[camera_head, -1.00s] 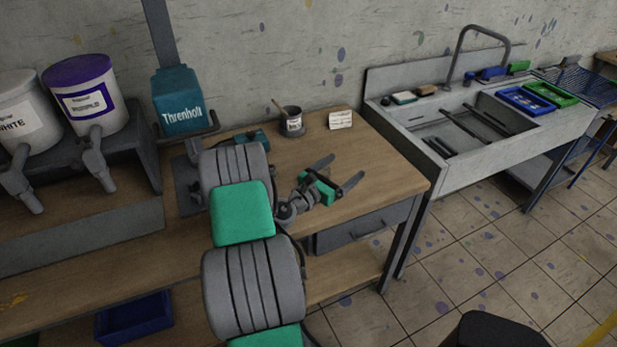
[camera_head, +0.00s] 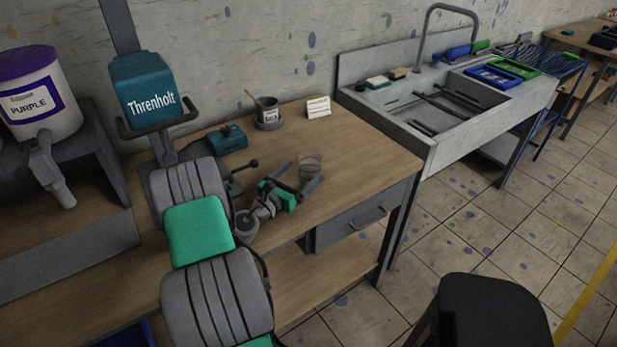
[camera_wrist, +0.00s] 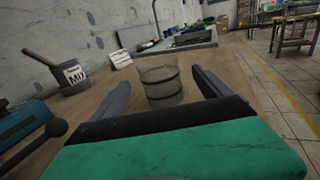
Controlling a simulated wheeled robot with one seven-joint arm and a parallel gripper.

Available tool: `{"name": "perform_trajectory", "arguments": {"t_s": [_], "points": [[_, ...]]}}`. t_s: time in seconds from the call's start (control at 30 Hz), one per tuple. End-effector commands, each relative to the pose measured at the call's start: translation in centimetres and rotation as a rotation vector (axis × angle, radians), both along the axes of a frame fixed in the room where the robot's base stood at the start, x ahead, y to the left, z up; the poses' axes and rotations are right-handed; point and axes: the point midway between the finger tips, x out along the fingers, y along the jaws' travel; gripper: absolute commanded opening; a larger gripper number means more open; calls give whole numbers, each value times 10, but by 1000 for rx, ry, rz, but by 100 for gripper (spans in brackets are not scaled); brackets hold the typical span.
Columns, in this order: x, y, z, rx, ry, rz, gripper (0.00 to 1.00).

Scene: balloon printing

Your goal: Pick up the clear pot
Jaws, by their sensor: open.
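The clear pot (camera_head: 311,166) is a small see-through cup with dark rings, standing upright on the wooden workbench (camera_head: 375,160). In the wrist view the clear pot (camera_wrist: 159,84) stands straight ahead, between the two fingers in the picture. My gripper (camera_head: 296,180) is open, its fingers pointing at the pot. In the wrist view my gripper (camera_wrist: 158,88) shows one finger on each side of the pot, with a gap on both sides. I cannot tell how far the fingertips reach along the pot.
A dark pot labelled MIX (camera_head: 268,114) with a stick and a white card (camera_head: 318,107) stand behind. A teal block (camera_head: 227,139) and a black-knobbed lever (camera_head: 245,166) are left of my gripper. The sink (camera_head: 440,110) is right, a black stool (camera_head: 492,312) in front.

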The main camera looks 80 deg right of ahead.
Motion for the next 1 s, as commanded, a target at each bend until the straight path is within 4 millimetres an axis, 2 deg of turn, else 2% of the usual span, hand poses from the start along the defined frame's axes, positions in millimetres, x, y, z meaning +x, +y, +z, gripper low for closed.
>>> {"name": "perform_trajectory", "arguments": {"t_s": [0.47, 0.7, 1.0], "points": [[-25, -69, 1, -3, -1, -6, 89], [-25, -72, 0, -1, 0, -4, 89], [-25, -72, 0, -1, -1, -4, 64]]}}
